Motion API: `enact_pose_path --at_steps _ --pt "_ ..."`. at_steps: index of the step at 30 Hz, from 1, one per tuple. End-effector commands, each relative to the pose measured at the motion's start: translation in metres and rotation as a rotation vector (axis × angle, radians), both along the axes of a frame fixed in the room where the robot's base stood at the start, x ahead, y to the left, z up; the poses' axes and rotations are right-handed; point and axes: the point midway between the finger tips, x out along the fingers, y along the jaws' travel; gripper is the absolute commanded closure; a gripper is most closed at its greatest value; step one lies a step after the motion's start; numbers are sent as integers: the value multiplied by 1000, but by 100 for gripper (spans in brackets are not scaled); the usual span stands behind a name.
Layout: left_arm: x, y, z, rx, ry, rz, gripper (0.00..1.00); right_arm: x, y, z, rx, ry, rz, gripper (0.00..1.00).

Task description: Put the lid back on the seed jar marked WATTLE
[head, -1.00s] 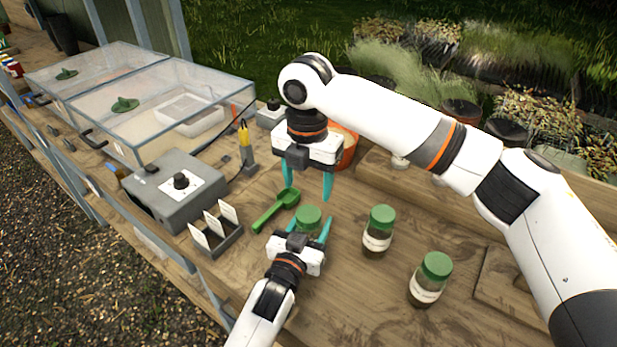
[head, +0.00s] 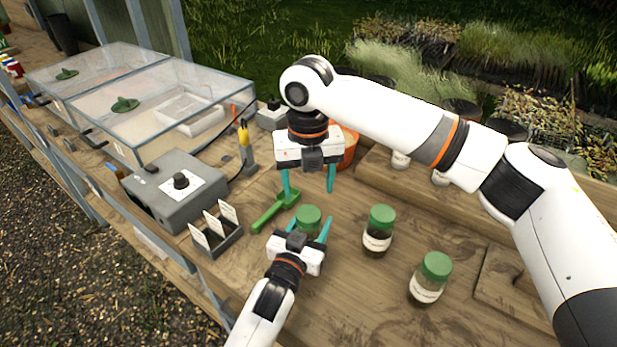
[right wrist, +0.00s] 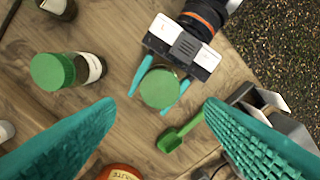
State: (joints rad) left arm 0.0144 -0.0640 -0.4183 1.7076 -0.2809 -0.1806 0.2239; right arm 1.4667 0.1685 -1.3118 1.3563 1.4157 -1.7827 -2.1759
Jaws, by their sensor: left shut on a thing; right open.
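My left gripper (head: 310,229) is shut on a glass jar (head: 305,233) standing on the bench, with one finger on each side. A green lid (head: 307,216) is on top of this jar; I cannot tell whether it is fully seated. Any label on this jar is hidden. The lid also shows in the right wrist view (right wrist: 160,88), between the left gripper's teal fingers. My right gripper (head: 308,195) is open and empty above and behind the jar, fingers pointing down. Two other green-lidded jars (head: 377,243) (head: 424,291) stand to the right; their label writing is too small to read.
A green scoop (head: 275,211) lies left of the held jar. A card holder (head: 218,240), a grey control box (head: 178,190) and a clear-lidded propagator (head: 140,100) stand further left. An orange-red pot (head: 349,148) is behind my right gripper. Bench between the jars is clear.

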Motion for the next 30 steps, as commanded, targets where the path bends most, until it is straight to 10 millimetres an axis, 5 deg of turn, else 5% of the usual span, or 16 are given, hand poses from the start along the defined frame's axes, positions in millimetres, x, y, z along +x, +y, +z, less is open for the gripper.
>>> enact_pose_path --at_steps 12,26,30 --pt "0 0 0 0 -1 0 100 0 -1 -61 -1 2 -2 37" --pt "0 0 0 0 -1 0 100 0 0 -73 0 0 -1 37" --pt "0 0 0 0 -1 0 100 0 0 -73 0 0 -1 58"
